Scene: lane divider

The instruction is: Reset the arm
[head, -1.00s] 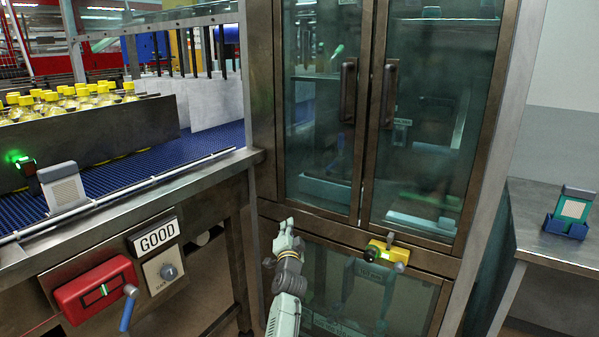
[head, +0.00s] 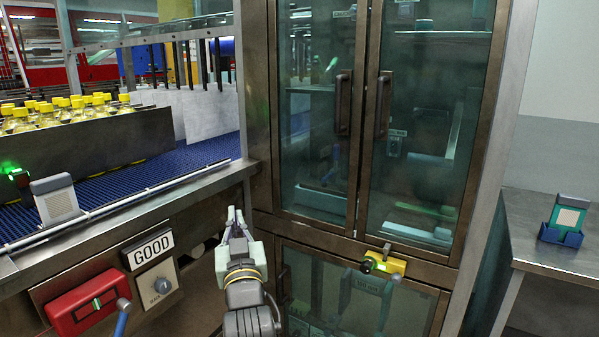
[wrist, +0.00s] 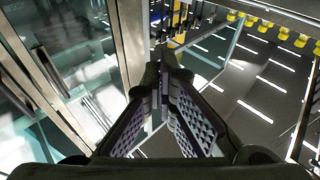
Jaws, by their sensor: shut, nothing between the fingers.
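My gripper (head: 236,213) is shut and empty in the head view. It is raised in front of the gap between the conveyor frame and the glass-door cabinet, with its fingers pointing up and away. In the wrist view my gripper's two textured fingers (wrist: 172,78) come together at the tips with nothing between them. The fingers are clear of the cabinet doors and the conveyor edge, as far as these views show.
The glass cabinet (head: 360,222) has two handles and a yellow latch (head: 385,263). A steel side table (head: 525,240) holds a device in a blue holder (head: 564,220).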

